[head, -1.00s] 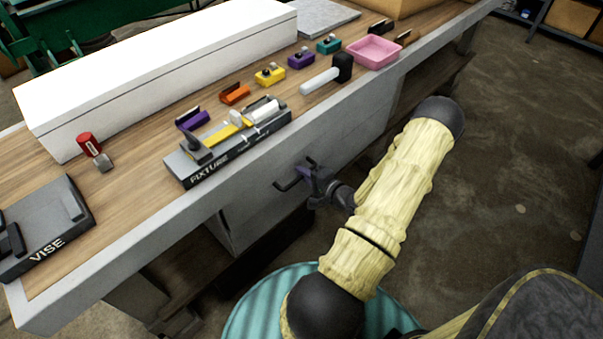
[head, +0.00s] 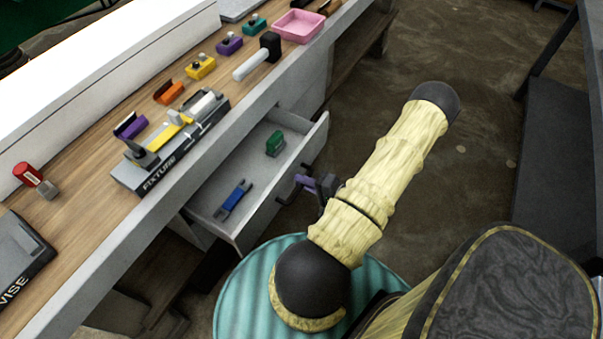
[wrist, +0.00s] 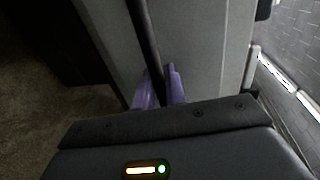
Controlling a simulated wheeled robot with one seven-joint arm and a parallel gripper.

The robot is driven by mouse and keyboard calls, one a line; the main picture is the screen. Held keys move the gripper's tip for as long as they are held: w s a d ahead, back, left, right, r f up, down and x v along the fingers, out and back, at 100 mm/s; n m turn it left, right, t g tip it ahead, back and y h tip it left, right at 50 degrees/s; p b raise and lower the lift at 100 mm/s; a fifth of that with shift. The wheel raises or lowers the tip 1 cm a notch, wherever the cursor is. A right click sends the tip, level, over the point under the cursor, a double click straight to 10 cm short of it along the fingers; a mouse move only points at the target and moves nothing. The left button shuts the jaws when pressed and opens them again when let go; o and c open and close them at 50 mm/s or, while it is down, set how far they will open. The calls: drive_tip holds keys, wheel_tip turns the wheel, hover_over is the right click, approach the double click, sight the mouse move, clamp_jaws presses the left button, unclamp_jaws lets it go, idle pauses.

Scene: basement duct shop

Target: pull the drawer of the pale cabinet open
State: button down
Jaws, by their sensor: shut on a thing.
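The pale cabinet's drawer (head: 232,190) stands out from under the workbench, open, with its inside showing in the head view. A blue item (head: 233,199) and a green item (head: 275,144) lie in it. The drawer's dark bar handle (head: 290,190) is on its front. My gripper (head: 310,184) is at the handle. In the wrist view, the purple fingers of my gripper (wrist: 158,88) are shut on the dark handle (wrist: 147,45), one finger on each side, in front of the grey drawer front (wrist: 195,40).
Bare floor (head: 440,60) lies right of the bench. A dark table (head: 560,130) stands at the right.

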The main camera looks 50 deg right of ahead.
drive_tip(key=shift+s+d, duration=0.2)
drive_tip(key=shift+s, duration=0.3)
drive_tip(key=c, duration=1.6)
unclamp_jaws()
drive_tip(key=shift+o, duration=0.2)
drive_tip(key=p+v, duration=0.1)
drive_tip(key=v, duration=1.6)
drive_tip(key=shift+s, duration=0.2)
